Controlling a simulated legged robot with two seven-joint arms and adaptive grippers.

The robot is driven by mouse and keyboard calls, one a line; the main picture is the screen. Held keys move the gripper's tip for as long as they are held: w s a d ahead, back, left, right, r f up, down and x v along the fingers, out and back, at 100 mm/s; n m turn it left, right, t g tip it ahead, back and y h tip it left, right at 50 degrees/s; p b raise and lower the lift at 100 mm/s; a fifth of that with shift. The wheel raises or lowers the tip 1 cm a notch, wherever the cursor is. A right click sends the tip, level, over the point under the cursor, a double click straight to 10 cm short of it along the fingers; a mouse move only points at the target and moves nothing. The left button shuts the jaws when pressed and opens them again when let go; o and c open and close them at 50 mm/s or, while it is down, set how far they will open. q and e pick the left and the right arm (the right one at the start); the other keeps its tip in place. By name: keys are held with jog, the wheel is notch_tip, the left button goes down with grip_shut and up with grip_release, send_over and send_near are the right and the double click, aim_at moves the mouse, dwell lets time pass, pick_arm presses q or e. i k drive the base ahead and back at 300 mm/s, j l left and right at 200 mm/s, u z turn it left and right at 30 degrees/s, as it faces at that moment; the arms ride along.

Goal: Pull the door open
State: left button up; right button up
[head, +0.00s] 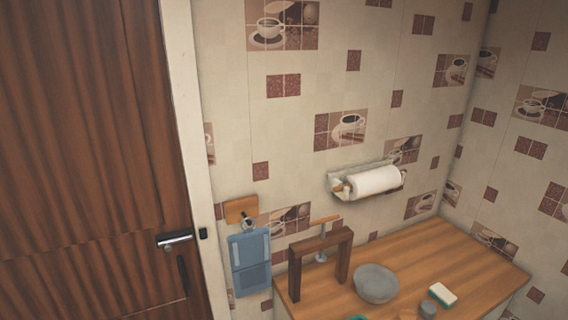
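A dark brown wooden door (85,150) fills the left side of the head view. It looks closed against the pale door frame (186,140). A silver lever handle (174,239) sits near the door's right edge, low in the view, with a dark vertical slot or plate (182,273) below it. Neither of my grippers shows in this view.
A wooden-topped counter (470,264) stands at the lower right, with a brown wooden frame (294,283), a grey bowl (376,284) and a sponge (443,294). A paper towel roll (375,181) and a blue hanging item (250,262) are on the wall.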

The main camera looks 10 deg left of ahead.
aim_at(92, 180)
jog(key=u, duration=1.85)
